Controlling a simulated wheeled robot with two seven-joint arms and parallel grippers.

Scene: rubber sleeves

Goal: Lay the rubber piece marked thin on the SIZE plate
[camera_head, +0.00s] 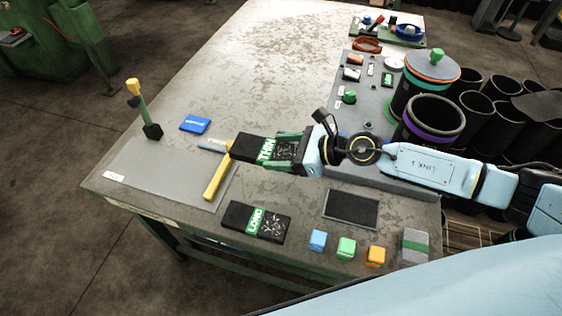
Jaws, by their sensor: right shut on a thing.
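The black rubber piece marked THIN (245,147) has a green label with white letters and a white pattern. My right gripper (283,151), with green fingers, comes in from the right and is shut on this piece, over its patterned end. The piece's left end is near the right edge of a flat grey plate (140,184) at the table's left corner. A small white label lies on that plate, its text too small to read. I cannot tell how high the piece is above the table. My left gripper is not in view.
A black piece marked LONG (241,216) lies in front. Coloured cubes (347,247) line the front edge.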

